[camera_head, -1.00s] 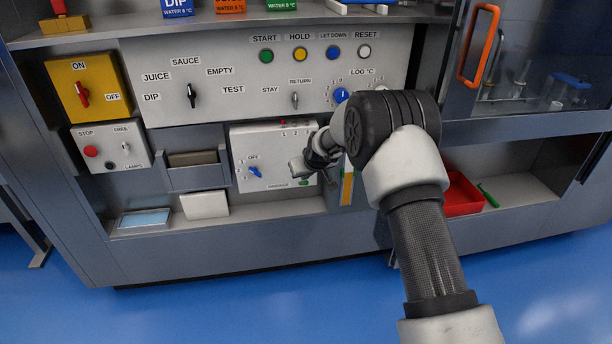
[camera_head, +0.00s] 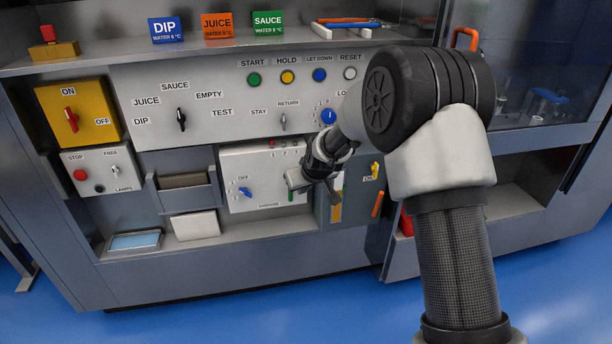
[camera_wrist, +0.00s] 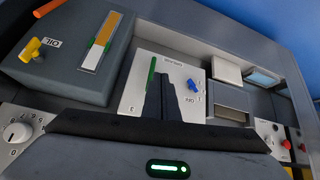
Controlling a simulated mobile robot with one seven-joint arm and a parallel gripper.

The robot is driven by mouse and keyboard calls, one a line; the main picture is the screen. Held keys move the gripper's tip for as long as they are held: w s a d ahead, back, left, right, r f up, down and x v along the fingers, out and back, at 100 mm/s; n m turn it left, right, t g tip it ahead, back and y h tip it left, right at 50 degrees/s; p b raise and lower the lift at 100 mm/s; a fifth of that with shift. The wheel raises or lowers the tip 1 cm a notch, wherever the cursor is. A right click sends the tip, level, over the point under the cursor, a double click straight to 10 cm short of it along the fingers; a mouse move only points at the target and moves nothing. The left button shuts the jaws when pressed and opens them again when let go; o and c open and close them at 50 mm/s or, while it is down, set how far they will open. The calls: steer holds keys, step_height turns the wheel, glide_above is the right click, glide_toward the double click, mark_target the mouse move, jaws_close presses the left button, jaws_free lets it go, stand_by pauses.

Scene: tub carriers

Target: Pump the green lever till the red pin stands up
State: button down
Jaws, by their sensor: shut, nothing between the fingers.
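The green lever (camera_wrist: 151,76) is on a white panel (camera_wrist: 136,102) in the wrist view, standing out as a narrow green bar. In the head view a sliver of the green lever (camera_head: 291,196) shows just below my gripper (camera_head: 314,184). My gripper's dark fingers (camera_wrist: 168,80) are shut and empty, right beside the lever in the wrist view; I cannot tell whether they touch it. Small red marks (camera_head: 271,143) show along the panel's top edge; which is the red pin, and whether it stands up, is too small to tell.
A blue knob (camera_head: 245,192) sits on the same panel, left of my gripper. A grey box with a yellow knob (camera_head: 375,170) and an orange-yellow gauge (camera_wrist: 102,42) is close on the other side. Bins (camera_head: 186,195) stand left; a control panel (camera_head: 215,100) is above.

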steer(key=v, duration=0.6)
steer(key=shift+w+a+r+p, duration=0.15)
steer(key=shift+w+r+p, duration=0.05)
steer(key=shift+w+p, duration=0.1)
stand_by(0.3)
